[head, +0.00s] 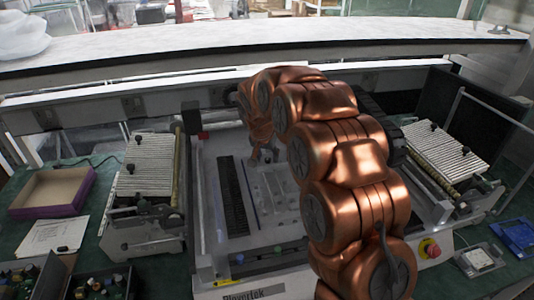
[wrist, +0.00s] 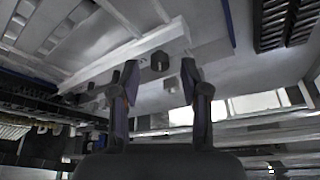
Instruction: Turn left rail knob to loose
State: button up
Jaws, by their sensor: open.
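My gripper (wrist: 159,68) is open in the wrist view, one dark finger on each side. A small black knob (wrist: 160,61) on a pale metal rail (wrist: 125,58) appears between and beyond the fingertips. The fingers look apart from it, though the remaining distance is hard to judge. I cannot confirm from the pictures that this is the left rail knob, nor whether it is tight or loose. In the head view my gripper (head: 263,155) points down over the back middle of the machine bed (head: 212,180); the knob is too small or hidden there.
Slatted feeder units stand left (head: 148,165) and right (head: 440,150) of the machine. An open cardboard box (head: 50,190) lies at the far left. A red stop button (head: 430,249) is at the front right. A raised beam (head: 90,110) crosses behind the bed.

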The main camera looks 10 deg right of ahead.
jog(key=shift+w+f, duration=0.15)
jog(key=shift+f, duration=0.2)
grip_shut()
